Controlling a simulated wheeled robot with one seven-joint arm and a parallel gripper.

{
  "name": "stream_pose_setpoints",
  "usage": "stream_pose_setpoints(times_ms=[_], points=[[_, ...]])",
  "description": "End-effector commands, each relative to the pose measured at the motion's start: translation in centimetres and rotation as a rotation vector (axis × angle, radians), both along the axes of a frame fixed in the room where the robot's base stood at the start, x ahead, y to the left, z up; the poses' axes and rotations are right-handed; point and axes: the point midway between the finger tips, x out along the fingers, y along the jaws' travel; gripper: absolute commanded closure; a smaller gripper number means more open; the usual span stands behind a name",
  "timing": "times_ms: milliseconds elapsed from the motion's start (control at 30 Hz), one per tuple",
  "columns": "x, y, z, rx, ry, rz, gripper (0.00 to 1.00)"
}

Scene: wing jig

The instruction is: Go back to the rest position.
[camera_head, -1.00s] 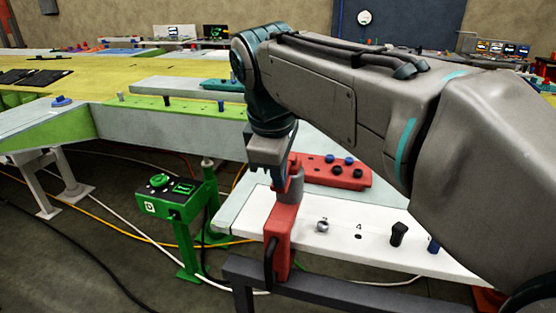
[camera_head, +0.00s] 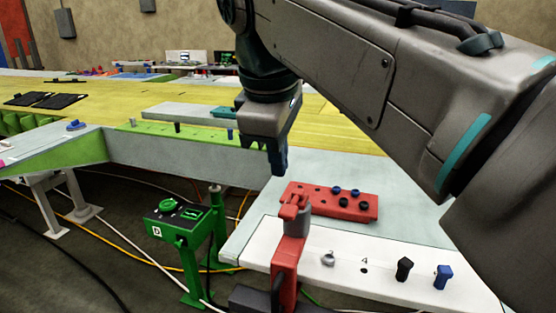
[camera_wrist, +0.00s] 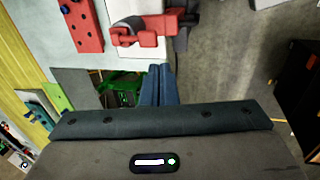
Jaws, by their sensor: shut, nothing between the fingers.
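My gripper (camera_head: 279,162) hangs from my raised arm above the left end of the red block in the head view. Its fingers are shut and empty. In the wrist view its blue-grey fingertips (camera_wrist: 158,85) are together, with nothing between them. The red clamp post (camera_head: 290,245) with a grey collar stands below the gripper at the front edge of the white board, apart from the fingers. The clamp also shows in the wrist view (camera_wrist: 140,38), beyond the fingertips.
The red block (camera_head: 325,203) with blue and black pegs lies behind the white board (camera_head: 320,262), which carries several knobs. A green pedestal box (camera_head: 178,222) stands left of the clamp. The long wing panel (camera_head: 60,87) fills the back left. Cables cross the floor.

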Motion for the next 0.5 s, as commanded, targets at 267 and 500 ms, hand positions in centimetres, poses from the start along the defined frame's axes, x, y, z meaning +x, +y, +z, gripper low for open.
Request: stream_pose_setpoints(times_ms=[267,500], points=[[0.1,-0.4,-0.6,0.005,-0.001,-0.023,1.00],[0.0,-4.7,-7.9,0.097,-0.018,-0.327,1.00]])
